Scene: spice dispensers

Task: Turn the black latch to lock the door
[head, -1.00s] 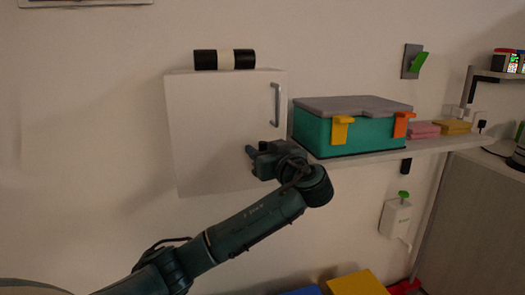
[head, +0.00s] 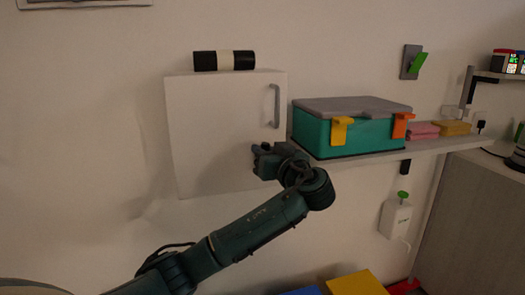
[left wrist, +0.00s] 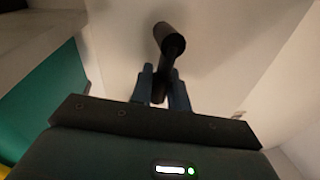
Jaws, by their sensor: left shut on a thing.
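The white cabinet door (head: 220,120) on the wall is closed and has a grey bar handle (head: 277,105) near its right edge. My left gripper (head: 256,156) is at the lower right of the door, below the handle. In the left wrist view, the black latch (left wrist: 170,40) stands out from the white door surface. The two fingers of my left gripper (left wrist: 163,88) are shut on the latch's lower part, one on each side. In the head view the gripper hides the latch. My right gripper is not in view.
A green box (head: 365,132) with a grey lid and yellow and orange clips stands on the shelf (head: 440,147) just right of the cabinet. A black-and-white roll (head: 224,60) lies on top of the cabinet. The wall left of the cabinet is clear.

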